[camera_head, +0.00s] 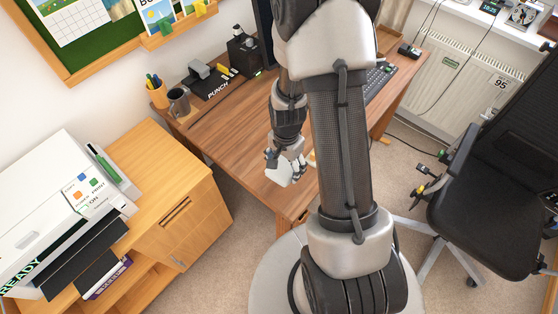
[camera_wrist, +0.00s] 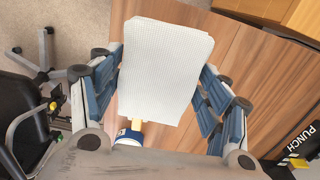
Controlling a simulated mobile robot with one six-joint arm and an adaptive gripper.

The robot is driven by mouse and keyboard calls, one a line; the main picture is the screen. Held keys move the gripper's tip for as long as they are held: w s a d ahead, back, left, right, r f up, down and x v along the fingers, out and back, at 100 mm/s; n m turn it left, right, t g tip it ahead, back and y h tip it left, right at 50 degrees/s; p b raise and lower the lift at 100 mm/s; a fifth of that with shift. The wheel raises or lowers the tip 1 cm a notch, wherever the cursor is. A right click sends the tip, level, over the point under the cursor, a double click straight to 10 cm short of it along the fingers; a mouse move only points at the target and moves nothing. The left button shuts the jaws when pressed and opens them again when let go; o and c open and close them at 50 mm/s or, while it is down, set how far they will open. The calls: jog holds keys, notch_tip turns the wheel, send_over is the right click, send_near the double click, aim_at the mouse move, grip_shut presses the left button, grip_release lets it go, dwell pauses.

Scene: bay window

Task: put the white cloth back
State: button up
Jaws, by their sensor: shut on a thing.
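The white cloth (camera_wrist: 165,65) has a fine woven texture and fills the middle of the wrist view. It looks like a flat folded rectangle. My gripper (camera_wrist: 162,82) has blue-padded fingers on both sides of it and is shut on it. In the head view my gripper (camera_head: 287,158) is over the front part of the wooden desk (camera_head: 240,140), with the cloth (camera_head: 280,177) hanging at its tips. I cannot tell how far the cloth is above the desk top.
A small blue and yellow item (camera_wrist: 130,135) shows just below the cloth. The hole punch (camera_head: 212,85), grey mug (camera_head: 179,101) and pen cup (camera_head: 158,94) stand at the desk's back left. A printer (camera_head: 60,190) tops the left cabinet (camera_head: 165,170). A black chair (camera_head: 490,215) stands right.

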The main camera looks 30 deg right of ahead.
jog(key=shift+s+d, duration=0.15)
dwell(0.3)
jog(key=shift+f+b, duration=5.55)
jog(key=shift+f, duration=1.2)
jog(key=shift+f, duration=0.3)
jog(key=o, duration=1.6)
jog(key=shift+r, duration=0.15)
notch_tip(320, 180, up, 12)
jog(key=shift+f, duration=0.1)
